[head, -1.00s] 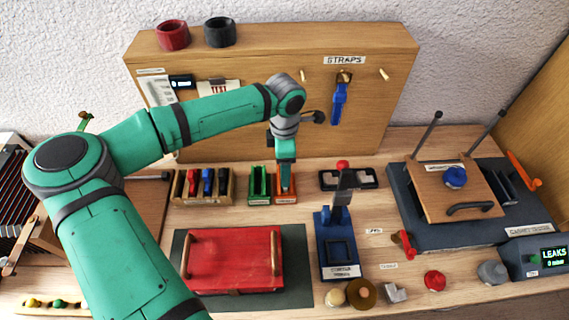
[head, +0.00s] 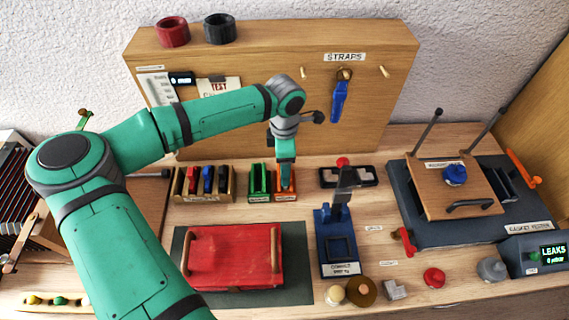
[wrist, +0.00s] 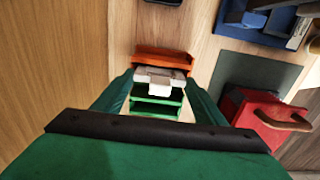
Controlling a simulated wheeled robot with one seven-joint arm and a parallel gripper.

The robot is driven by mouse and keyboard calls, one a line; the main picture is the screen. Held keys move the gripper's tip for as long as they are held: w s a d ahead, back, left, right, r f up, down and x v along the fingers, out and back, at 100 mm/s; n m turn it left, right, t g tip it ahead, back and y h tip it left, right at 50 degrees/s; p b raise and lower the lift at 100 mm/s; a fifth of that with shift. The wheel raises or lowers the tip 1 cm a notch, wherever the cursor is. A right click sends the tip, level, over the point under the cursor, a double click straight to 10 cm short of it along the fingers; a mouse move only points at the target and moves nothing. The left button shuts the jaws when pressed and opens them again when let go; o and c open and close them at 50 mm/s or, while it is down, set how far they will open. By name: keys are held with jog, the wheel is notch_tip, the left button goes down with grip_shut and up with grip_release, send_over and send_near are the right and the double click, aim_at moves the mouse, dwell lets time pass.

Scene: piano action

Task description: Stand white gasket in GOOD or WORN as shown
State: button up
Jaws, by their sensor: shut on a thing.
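My gripper (head: 286,184) points down at the orange bin (head: 287,197), the right one of two small bins on the table. In the wrist view the jaws (wrist: 160,84) are closed on the white gasket (wrist: 160,77), which sits against the orange bin (wrist: 165,57). The green bin (head: 259,180) stands directly left of the orange one; it also shows in the wrist view (wrist: 155,108). Both bins carry front labels too small to read. In the head view the gasket is hidden by the gripper. I cannot tell whether it touches the bin floor.
The tester's screen (head: 553,253) reads LEAKS. A wooden rack (head: 205,190) with dark, blue and red pieces stands left of the bins. A red lidded box (head: 235,257) lies in front. A blue stand (head: 338,240) rises to the right. The strap board (head: 390,110) is behind.

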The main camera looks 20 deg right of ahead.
jog(key=shift+f, duration=0.6)
dwell(0.3)
jog(key=o, duration=1.4)
jog(key=shift+c, duration=0.2)
jog(key=shift+r, duration=0.15)
jog(key=shift+r, duration=3.6)
